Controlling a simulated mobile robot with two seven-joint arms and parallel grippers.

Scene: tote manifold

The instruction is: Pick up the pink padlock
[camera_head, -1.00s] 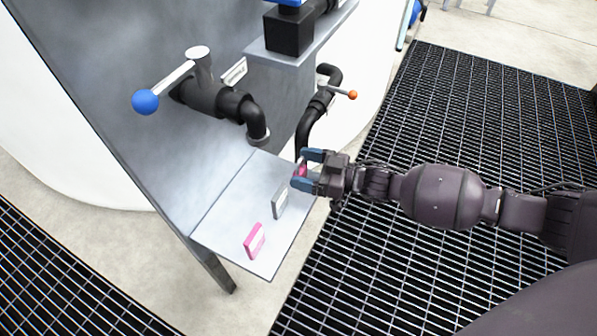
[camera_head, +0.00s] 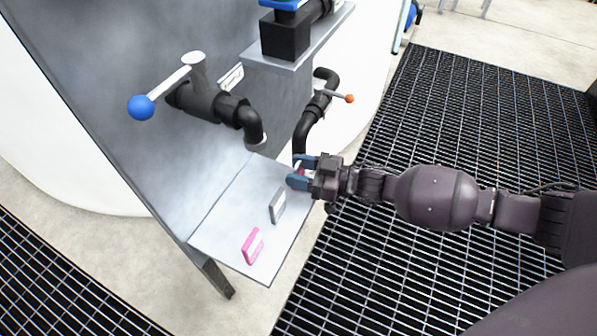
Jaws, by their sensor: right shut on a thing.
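My right gripper (camera_head: 298,172) comes in from the right at the back right edge of the grey metal shelf (camera_head: 222,238). Its blue fingers are shut on a small pink padlock (camera_head: 301,170), mostly hidden between them. A second pink piece with a pale face (camera_head: 253,246) stands on the shelf nearer the front. A grey piece of similar shape (camera_head: 277,206) stands between it and my gripper. My left gripper is not in view.
A black pipe with a blue-knobbed lever (camera_head: 141,107) juts from the grey panel above the shelf. A second pipe with an orange-knobbed lever (camera_head: 349,98) rises just behind my gripper. Black floor grating (camera_head: 480,120) lies to the right.

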